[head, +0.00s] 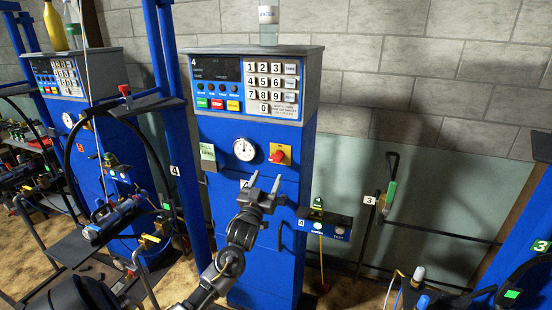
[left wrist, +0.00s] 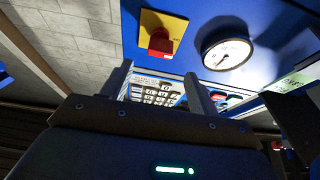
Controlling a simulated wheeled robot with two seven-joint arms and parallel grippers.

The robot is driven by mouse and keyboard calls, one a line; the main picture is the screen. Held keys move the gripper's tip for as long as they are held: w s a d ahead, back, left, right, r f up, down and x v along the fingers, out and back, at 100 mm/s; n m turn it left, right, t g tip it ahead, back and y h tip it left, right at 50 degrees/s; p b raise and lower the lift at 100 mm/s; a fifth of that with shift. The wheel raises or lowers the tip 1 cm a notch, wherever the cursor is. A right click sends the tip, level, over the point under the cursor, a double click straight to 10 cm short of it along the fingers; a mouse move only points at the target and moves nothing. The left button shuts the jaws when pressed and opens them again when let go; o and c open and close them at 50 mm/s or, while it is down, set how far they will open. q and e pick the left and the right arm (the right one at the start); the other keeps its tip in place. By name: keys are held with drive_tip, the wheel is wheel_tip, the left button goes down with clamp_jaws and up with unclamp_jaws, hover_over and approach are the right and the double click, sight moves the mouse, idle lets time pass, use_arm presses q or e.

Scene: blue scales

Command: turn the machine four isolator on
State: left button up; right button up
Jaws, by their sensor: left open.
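Machine four (head: 235,197) is a blue cabinet marked "4" with a keypad on its upper part. Its isolator is a red knob (head: 277,156) on a yellow plate, to the right of a round dial gauge. The isolator (left wrist: 160,40) also shows in the left wrist view, near the top. I cannot tell clearly which way the knob is set. My left gripper (head: 265,180) is open and empty, in front of the cabinet and a little below the knob, apart from it. Its two fingers (left wrist: 160,72) stand apart in the left wrist view. My right gripper is not in view.
The gauge (head: 245,149) and a pale green tag (head: 208,153) are left of the isolator. A water bottle (head: 269,25) stands on the cabinet. A small blue box (head: 325,223) marked "4" is at lower right. Another blue machine (head: 95,150) with hoses stands at left.

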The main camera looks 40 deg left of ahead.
sight(275, 161)
use_arm(q)
drive_tip(key=p+x, duration=0.3)
drive_tip(key=x, duration=0.6)
drive_tip(key=shift+w+a, duration=0.1)
drive_tip(key=shift+w, duration=0.2)
drive_tip(key=c, duration=0.9)
drive_tip(key=shift+c, duration=0.5)
